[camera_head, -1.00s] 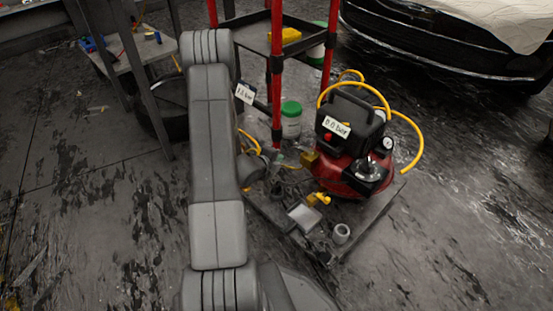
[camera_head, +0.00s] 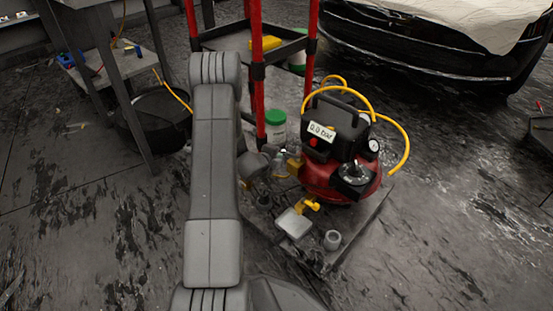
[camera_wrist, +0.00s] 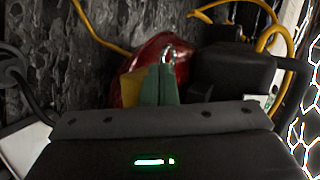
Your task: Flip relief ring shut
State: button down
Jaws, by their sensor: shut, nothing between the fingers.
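The red air compressor (camera_head: 322,182) stands on a low board with a black top and a "0.0 bar" label (camera_head: 322,132). In the wrist view its red tank (camera_wrist: 148,62) lies just beyond my gripper (camera_wrist: 160,78). My two green fingers are together and empty. A small shiny metal loop (camera_wrist: 168,53), which looks like the relief ring, shows right at the fingertips against the tank. I cannot tell whether the fingers touch it or how far it is tilted. In the head view the ring is too small to make out and my arm covers part of that side.
A brass-coloured block (camera_wrist: 131,88) sits close left of my fingers. The black housing (camera_wrist: 232,70) is close on the right. Yellow hose (camera_head: 398,135) loops around the compressor. A red-post rack (camera_head: 258,70) and a green-lidded tub (camera_head: 274,126) stand behind. Open floor lies at right.

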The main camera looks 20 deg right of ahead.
jog(key=shift+r, duration=0.1)
jog(key=w+m+g+p, duration=0.1)
jog(key=p, duration=0.1)
jog(key=m+g+h+p, duration=0.1)
jog(key=p, duration=0.1)
jog(key=shift+w+d+m, duration=0.35)
jog(key=shift+m, duration=0.05)
